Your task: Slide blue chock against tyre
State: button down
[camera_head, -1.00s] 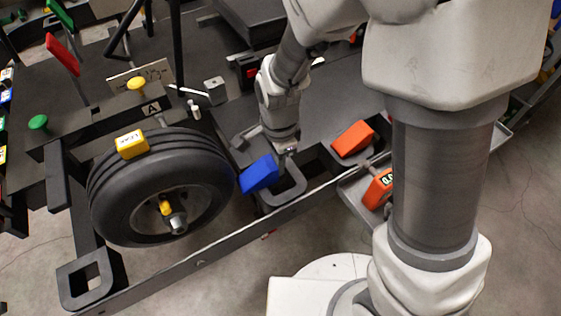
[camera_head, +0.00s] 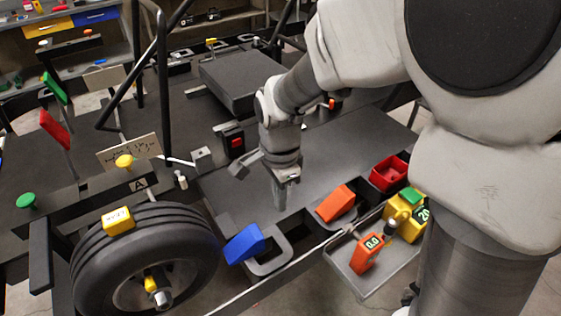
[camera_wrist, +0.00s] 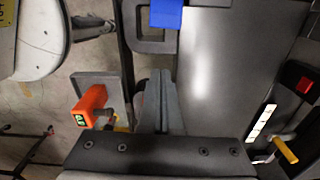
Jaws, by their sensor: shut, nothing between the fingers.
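The blue chock (camera_head: 245,244) is a wedge beside a dark frame loop, at the right side of the black tyre (camera_head: 95,250). Its left end meets the tyre's edge in the head view; I cannot tell whether they touch. The chock also shows, cut off, at the top of the wrist view (camera_wrist: 166,14). My gripper (camera_head: 281,207) points down above the dark deck, behind and right of the chock and apart from it. Its fingers are shut and empty, and they also show in the wrist view (camera_wrist: 160,75).
An orange wedge (camera_head: 336,203) sits right of my gripper. A tray (camera_head: 372,285) at the right holds an orange gauge (camera_head: 366,253) and a yellow device (camera_head: 405,218). A red bin (camera_head: 389,174) stands behind. A yellow block (camera_head: 118,220) rests on the tyre.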

aim_at(253, 232)
jog(key=c, duration=1.4)
grip_release()
jog(key=o, duration=1.2)
jog(key=s+a+r, duration=0.1)
jog(key=r, duration=0.1)
jog(key=a+r, duration=0.2)
jog(key=r, duration=0.1)
jog(key=s+a+r, duration=0.1)
jog(key=a+r, duration=0.1)
jog(key=r, duration=0.1)
jog(key=shift+s+a+r, duration=0.1)
jog(key=shift+s+a, duration=0.15)
jog(key=shift+s, duration=0.1)
jog(key=shift+o, duration=0.6)
jog(key=shift+s+a+r, duration=0.15)
jog(key=shift+r, duration=0.1)
jog(key=shift+f, duration=0.15)
notch_tip(253, 232, down, 17)
jog(key=b, duration=0.2)
jog(key=shift+f+b, duration=0.15)
jog(key=shift+b, duration=0.15)
